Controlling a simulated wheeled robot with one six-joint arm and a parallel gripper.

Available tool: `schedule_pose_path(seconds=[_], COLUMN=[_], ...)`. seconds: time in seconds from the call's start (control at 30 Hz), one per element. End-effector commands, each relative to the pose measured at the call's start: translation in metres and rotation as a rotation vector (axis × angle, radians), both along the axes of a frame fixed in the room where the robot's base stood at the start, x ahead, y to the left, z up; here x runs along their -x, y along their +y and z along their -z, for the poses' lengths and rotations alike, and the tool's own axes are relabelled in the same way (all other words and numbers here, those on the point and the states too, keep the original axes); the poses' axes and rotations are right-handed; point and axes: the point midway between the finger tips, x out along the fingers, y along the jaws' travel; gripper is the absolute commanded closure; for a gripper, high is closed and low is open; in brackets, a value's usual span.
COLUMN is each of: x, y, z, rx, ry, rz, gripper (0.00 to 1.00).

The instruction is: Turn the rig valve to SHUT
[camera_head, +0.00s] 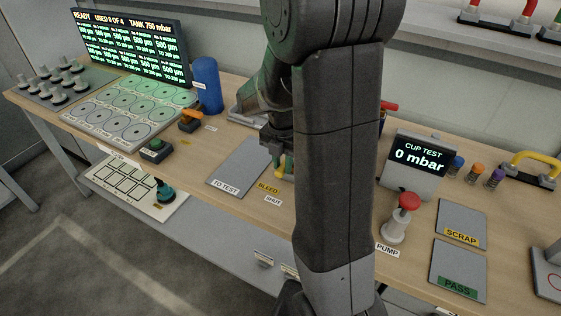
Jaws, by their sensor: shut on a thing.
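The rig valve (280,173) shows only as a small yellow part at the middle of the bench, behind the yellow BLEED label (268,188) and the white SHUT label (273,200). My gripper (277,154) is down at the valve, shut on its handle. My arm hides most of the valve and the area right of it. I cannot tell which label the handle points to.
A grey TO TEST pad (239,166) lies just left of the valve. An orange-handled valve (190,120) and blue cylinder (206,85) stand farther left. Right of my arm are a red-topped pump (402,215) and a CUP TEST display (416,162) reading 0 mbar.

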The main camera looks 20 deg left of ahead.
Motion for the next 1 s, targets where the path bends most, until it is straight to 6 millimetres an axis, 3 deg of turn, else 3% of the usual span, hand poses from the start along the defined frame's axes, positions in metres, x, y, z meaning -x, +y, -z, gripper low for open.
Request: schedule_pose_path(seconds=[0.6,0.63,0.73,1.0], x=[-0.0008,-0.0008,-0.0005,-0.0002], y=[-0.0015,-0.0015,-0.0016,-0.0016], z=[-0.0013,-0.0013,-0.0011,-0.0010], rx=[-0.001,-0.001,-0.001,-0.001], ry=[-0.003,-0.003,-0.003,-0.001], rz=[-0.044,-0.044,-0.043,-0.041], gripper=[1.00,0.74,0.56,0.56])
